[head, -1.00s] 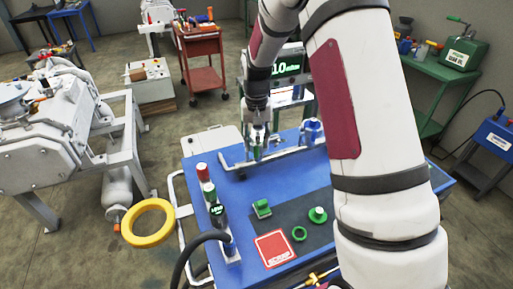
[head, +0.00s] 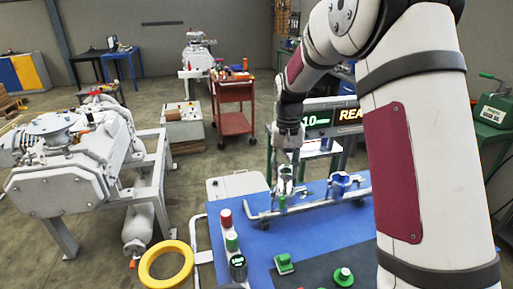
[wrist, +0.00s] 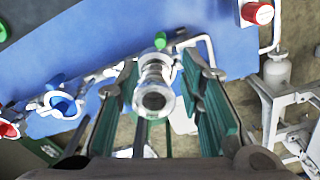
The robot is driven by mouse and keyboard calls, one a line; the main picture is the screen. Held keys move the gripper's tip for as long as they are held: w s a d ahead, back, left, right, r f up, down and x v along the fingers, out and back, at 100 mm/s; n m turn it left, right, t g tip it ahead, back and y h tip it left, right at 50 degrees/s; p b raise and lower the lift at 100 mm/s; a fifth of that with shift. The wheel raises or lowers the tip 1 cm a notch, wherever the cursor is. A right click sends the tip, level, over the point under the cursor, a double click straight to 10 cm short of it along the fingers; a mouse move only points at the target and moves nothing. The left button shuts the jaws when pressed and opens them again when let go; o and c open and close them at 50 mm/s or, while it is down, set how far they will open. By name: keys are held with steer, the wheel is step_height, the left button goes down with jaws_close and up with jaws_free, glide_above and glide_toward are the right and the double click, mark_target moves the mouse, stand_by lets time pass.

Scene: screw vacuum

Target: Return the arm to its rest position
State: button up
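My gripper (wrist: 163,112) is open in the wrist view, its green-padded fingers on either side of a metal flanged fitting (wrist: 153,90). Gaps show between the pads and the fitting. In the head view, my gripper (head: 285,183) points down over the left part of a metal rail (head: 313,205) at the back of the blue table (head: 300,230). The fitting's lower end is partly hidden. My upper arm covers the right side of the head view.
A blue clamp (head: 340,186) stands on the rail. A lit display (head: 318,119) is behind the table. A signal post (head: 232,242), green parts (head: 284,263) and a yellow ring (head: 166,264) are nearby. A pump machine (head: 65,165) stands left.

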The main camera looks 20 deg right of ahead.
steer(key=s+a+r+n+t, duration=0.2)
steer(key=s+a+r, duration=0.1)
steer(key=s+r, duration=0.6)
steer(key=s+a+r+n+t, duration=0.1)
steer(key=s+a+r+t, duration=0.1)
steer(key=s+r, duration=0.7)
steer(key=s+a+f+n+t, duration=0.1)
steer(key=s+f, duration=0.1)
steer(key=s, duration=1)
steer(key=shift+s+f, duration=0.15)
steer(key=shift+a, duration=0.15)
